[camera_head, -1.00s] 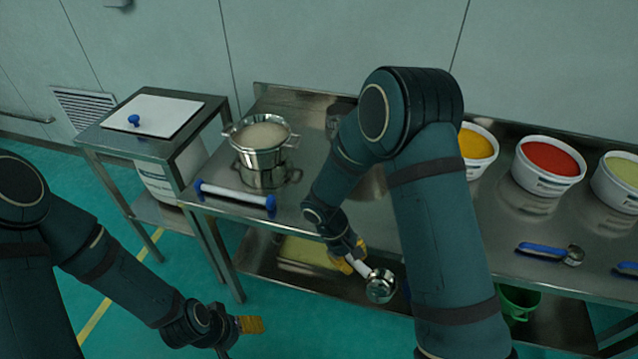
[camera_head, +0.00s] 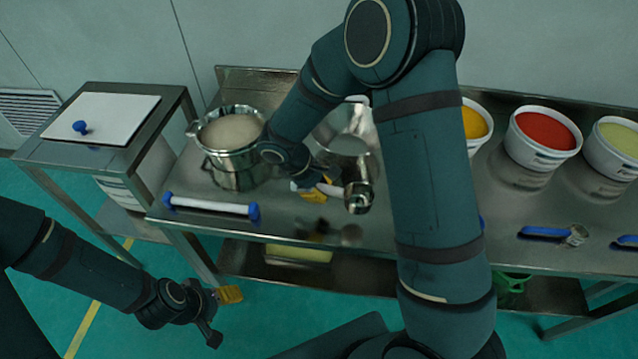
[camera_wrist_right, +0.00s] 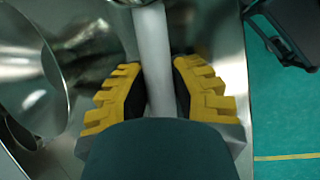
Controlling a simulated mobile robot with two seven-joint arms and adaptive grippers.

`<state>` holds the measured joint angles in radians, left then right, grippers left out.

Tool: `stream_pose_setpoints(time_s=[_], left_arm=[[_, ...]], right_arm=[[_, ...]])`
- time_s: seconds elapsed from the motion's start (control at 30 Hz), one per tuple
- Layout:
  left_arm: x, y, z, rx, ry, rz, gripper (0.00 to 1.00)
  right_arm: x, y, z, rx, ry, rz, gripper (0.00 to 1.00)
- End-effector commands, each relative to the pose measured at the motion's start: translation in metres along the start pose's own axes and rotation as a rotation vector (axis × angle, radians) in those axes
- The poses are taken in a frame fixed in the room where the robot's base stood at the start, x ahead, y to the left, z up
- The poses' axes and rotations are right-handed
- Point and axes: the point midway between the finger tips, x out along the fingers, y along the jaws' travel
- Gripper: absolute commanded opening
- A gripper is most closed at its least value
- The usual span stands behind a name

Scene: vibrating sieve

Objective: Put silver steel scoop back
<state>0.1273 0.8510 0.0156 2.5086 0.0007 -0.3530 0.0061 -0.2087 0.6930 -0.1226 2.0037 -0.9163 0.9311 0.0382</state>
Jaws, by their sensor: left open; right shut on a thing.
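The silver steel scoop has a steel cup (camera_head: 359,197) and a white handle, which runs between the yellow fingers in the right wrist view (camera_wrist_right: 153,50). My right gripper (camera_head: 314,188) is shut on the handle and holds the scoop above the front part of the steel table (camera_head: 385,240). The scoop's reflection shows on the tabletop below it. My left gripper (camera_head: 221,315) is open and empty, low in front of the table and off to the left.
A steel pot (camera_head: 233,165) of pale material stands left of the scoop; a shiny steel vessel (camera_head: 345,130) stands behind. A blue-ended white bar (camera_head: 211,207) lies near the front edge. Tubs of yellow, red (camera_head: 545,135) and green powder and a blue-handled scoop (camera_head: 550,233) are at right.

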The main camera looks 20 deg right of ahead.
Motion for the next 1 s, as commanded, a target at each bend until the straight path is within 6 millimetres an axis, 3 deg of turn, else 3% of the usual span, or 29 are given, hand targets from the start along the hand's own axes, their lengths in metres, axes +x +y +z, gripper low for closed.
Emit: stream_pose_setpoints(time_s=[0.5,1.0], left_arm=[[0.033,-0.012,0.003,0.005,-0.001,0.001,0.69],[0.035,-0.013,0.002,0.005,0.002,0.001,0.69]], right_arm=[[0.045,-0.011,-0.019,0.000,0.000,0.000,0.00],[0.048,-0.011,-0.021,0.000,0.001,0.000,0.00]])
